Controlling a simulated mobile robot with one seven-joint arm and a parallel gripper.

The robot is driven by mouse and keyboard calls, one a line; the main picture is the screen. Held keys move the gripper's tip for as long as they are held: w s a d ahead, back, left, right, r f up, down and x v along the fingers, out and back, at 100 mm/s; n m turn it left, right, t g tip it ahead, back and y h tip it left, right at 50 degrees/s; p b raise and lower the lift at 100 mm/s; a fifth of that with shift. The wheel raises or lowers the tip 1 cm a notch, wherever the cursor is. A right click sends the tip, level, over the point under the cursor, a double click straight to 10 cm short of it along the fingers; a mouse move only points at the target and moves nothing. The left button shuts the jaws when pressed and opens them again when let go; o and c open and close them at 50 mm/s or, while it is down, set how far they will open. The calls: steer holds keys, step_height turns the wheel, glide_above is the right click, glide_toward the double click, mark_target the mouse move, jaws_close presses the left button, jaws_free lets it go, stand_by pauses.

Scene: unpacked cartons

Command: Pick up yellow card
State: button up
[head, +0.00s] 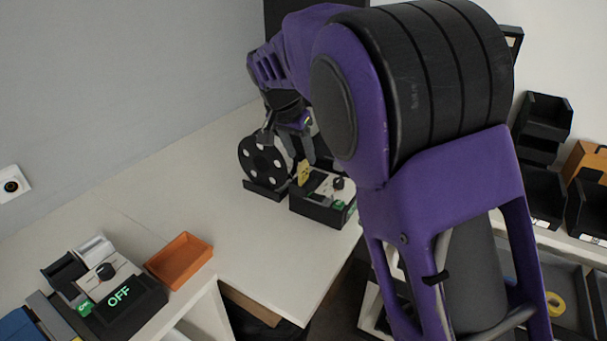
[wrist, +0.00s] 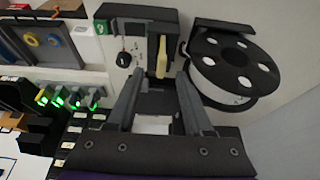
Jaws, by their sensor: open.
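The yellow card (head: 303,173) stands upright in a small black and white device (head: 322,209) on the white table. In the wrist view the yellow card (wrist: 162,57) sits in a slot of the device (wrist: 128,42), beside a black knob. My gripper (head: 290,144) is above the table near the card. In the wrist view my gripper (wrist: 158,74) is open, its two fingertips just short of the card, one toward each side of it. The fingers do not visibly touch the card.
A black reel (head: 262,162) on a stand is close beside the device, at its left in the head view. An orange tray (head: 179,260) and a second device with an OFF display (head: 119,296) stand at the front left. The table (head: 215,205) between is clear.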

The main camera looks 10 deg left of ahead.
mark_target(303, 162)
steer(key=x, duration=0.4)
steer(key=shift+w+f, duration=0.25)
steer(key=shift+w, duration=0.05)
jaws_close()
